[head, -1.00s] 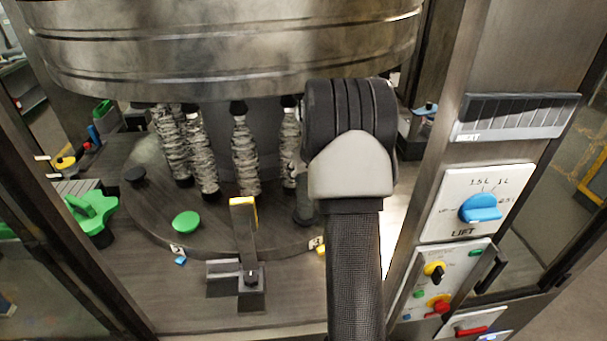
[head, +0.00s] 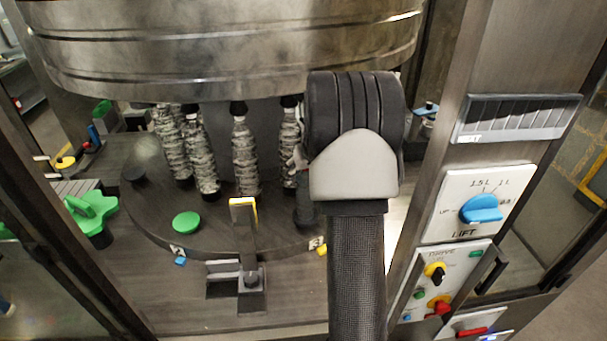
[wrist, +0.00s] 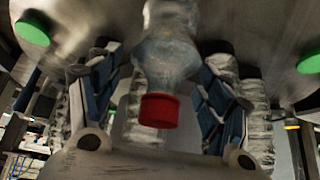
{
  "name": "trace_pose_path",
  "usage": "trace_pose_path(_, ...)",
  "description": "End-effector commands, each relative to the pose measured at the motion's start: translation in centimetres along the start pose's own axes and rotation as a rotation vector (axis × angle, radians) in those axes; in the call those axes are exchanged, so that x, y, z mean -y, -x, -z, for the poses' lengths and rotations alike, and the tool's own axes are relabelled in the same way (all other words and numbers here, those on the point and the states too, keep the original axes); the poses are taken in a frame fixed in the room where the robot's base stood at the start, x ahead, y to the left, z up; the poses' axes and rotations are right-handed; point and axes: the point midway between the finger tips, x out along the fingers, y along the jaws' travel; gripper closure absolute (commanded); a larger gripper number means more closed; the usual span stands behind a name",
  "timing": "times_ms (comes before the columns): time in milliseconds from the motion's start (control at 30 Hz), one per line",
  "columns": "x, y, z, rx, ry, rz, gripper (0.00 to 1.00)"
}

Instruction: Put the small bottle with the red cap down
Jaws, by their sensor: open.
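The small bottle (wrist: 168,58) is clear with a red cap (wrist: 159,110). In the wrist view it is between the two fingers of my gripper (wrist: 157,88), its cap toward the bottom of the picture. The fingers are spread, with gaps visible on both sides of the cap. The bottle's base is cut off by the top edge, so its contact with the surface is hidden. In the head view the bottle cannot be made out, and my arm's wrist covers most of my gripper.
A round dark turntable (head: 222,238) bears a green disc (head: 186,222). Several ribbed grey columns (head: 245,155) stand under the big metal drum (head: 230,50). A yellow-edged bracket (head: 243,225) stands at the front. A control panel with a blue knob (head: 482,208) is to the right.

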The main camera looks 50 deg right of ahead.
Motion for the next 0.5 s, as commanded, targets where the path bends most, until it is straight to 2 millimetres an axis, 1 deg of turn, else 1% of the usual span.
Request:
trace_pose_path(33, 0.0, 1.2, 0.0, -0.001, 0.000, -0.001, 0.28)
trace_pose_path(100, -0.1, 2.8, 0.0, -0.003, 0.000, -0.002, 0.28)
trace_pose_path(300, -0.1, 7.0, 0.0, -0.001, 0.000, -0.001, 0.28)
trace_pose_path(400, 0.0, 8.5, -0.1, 0.000, -0.001, 0.000, 0.28)
trace_pose_path(500, 0.0, 9.4, -0.1, 0.001, 0.000, 0.000, 0.28)
